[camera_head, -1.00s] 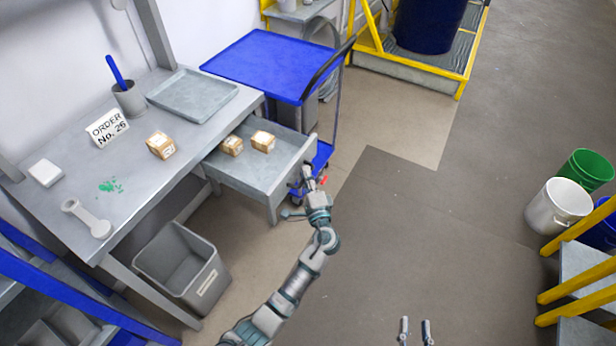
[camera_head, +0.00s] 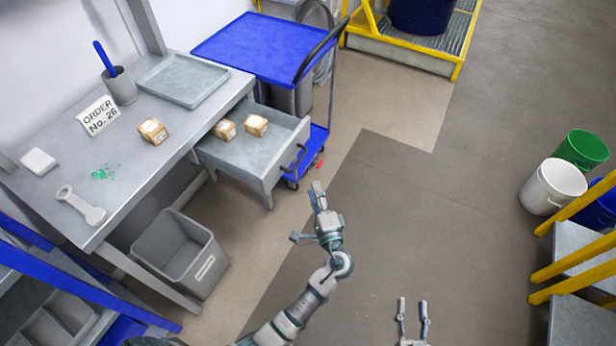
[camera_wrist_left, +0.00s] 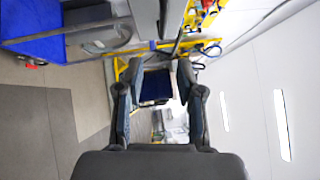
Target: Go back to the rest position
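My left gripper (camera_head: 318,196) is in front of the open drawer (camera_head: 262,158), apart from its handle, above the floor. In the left wrist view the left gripper's two fingers (camera_wrist_left: 155,88) stand apart with nothing between them. My right gripper (camera_head: 412,309) is at the bottom of the head view with its fingers apart and empty. The drawer is pulled out of the grey workbench (camera_head: 140,185) and holds two small cardboard boxes (camera_head: 255,125).
A box (camera_head: 152,131), a tray (camera_head: 183,81), an order sign (camera_head: 98,115) and a wrench-shaped part (camera_head: 82,206) lie on the bench. A blue cart (camera_head: 262,45) stands behind the drawer. A grey bin (camera_head: 180,253) is below. Buckets (camera_head: 553,186) stand right; middle floor is clear.

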